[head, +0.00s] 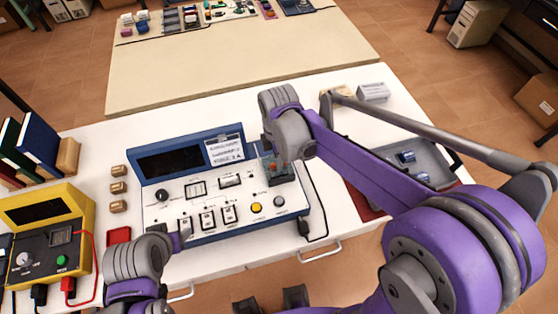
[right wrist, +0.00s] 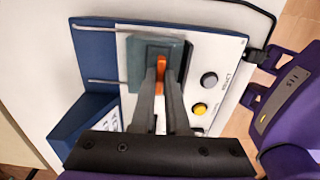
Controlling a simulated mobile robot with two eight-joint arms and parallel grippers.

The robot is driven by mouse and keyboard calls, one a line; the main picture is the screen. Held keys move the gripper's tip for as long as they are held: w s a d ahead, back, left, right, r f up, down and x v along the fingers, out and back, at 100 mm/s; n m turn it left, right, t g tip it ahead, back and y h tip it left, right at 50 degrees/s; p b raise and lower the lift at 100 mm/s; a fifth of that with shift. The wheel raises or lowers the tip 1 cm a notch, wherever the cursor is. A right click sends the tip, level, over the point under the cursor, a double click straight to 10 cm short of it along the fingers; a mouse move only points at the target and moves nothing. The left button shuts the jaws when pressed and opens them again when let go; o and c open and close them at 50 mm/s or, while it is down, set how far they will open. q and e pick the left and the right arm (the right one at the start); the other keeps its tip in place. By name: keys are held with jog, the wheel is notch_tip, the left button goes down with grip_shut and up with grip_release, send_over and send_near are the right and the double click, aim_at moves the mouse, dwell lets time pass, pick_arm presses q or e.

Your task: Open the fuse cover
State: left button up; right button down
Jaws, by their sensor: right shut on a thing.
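The blue and white control panel (head: 215,208) stands on the white table. The fuse cover (head: 279,170), a dark grey-green, partly see-through box, sits at the panel's right side. In the right wrist view the fuse cover (right wrist: 141,62) has an orange piece (right wrist: 161,72) at its middle. My right gripper (right wrist: 161,85) is shut on this orange part, its fingers close together over the cover; in the head view the gripper is mostly hidden behind its own wrist. My left gripper (head: 182,236) is low at the panel's front left, and its jaws do not show clearly.
A yellow meter (head: 45,240) with red leads stands at the left, with books (head: 36,140) behind it. Small wooden blocks (head: 118,187) lie beside the panel. A grey tray (head: 410,150) is at the right. A black cable runs along the panel's right side.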

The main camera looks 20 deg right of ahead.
jog(key=w, duration=0.7)
jog(key=shift+a, duration=0.15)
jog(key=c, duration=0.9)
grip_release()
notch_tip(320, 180, up, 11)
jog(key=shift+f, duration=0.1)
